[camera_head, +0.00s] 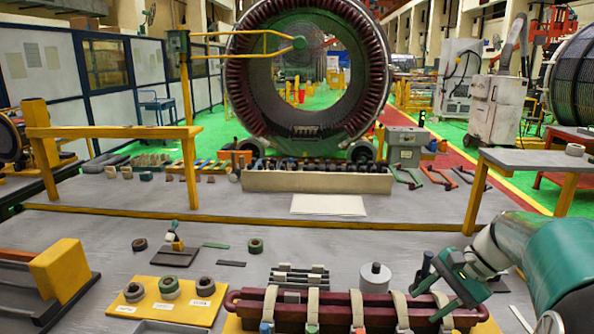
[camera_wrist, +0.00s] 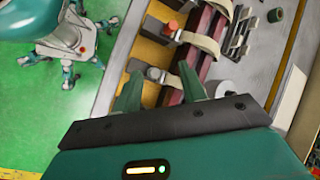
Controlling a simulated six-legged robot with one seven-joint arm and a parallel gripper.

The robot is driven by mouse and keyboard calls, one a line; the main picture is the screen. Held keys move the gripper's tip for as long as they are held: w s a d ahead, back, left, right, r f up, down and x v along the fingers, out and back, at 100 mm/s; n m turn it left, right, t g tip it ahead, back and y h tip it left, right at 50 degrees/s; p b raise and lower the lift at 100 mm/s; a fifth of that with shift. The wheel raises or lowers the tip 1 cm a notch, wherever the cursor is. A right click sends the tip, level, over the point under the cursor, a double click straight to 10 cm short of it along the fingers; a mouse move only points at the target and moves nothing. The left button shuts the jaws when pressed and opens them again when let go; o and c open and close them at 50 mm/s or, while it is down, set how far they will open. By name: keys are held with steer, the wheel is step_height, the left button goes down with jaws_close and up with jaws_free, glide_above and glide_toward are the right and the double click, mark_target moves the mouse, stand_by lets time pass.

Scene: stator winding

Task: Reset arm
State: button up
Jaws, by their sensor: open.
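My gripper (camera_head: 432,284) is at the lower right in the body view, above the right end of a dark red bar-shaped coil (camera_head: 258,304). In the wrist view my gripper (camera_wrist: 161,86) shows two green fingers spread apart, with nothing held between them. The coil (camera_wrist: 181,73) lies beyond the fingers on a yellow base, with tan straps (camera_wrist: 200,42) across it. I cannot tell whether the fingertips touch a strap.
A yellow board (camera_head: 168,301) with several tape rolls lies left of the coil. A white spool (camera_head: 375,277) stands behind it. A large stator ring (camera_head: 254,75) stands farther back.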

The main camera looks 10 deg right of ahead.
steer(key=s+a+n+t+h, duration=0.1)
steer(key=s+a+n+h, duration=0.2)
steer(key=s+a+n, duration=0.3)
steer(key=s+a+r+n+t+h, duration=0.1)
steer(key=s+a+n, duration=0.5)
steer(key=a, duration=0.6)
steer(key=shift+s+a+n+t+h, duration=0.3)
steer(key=shift+s+t+h, duration=0.45)
steer(key=shift+h, duration=0.45)
steer(key=shift+d, duration=0.1)
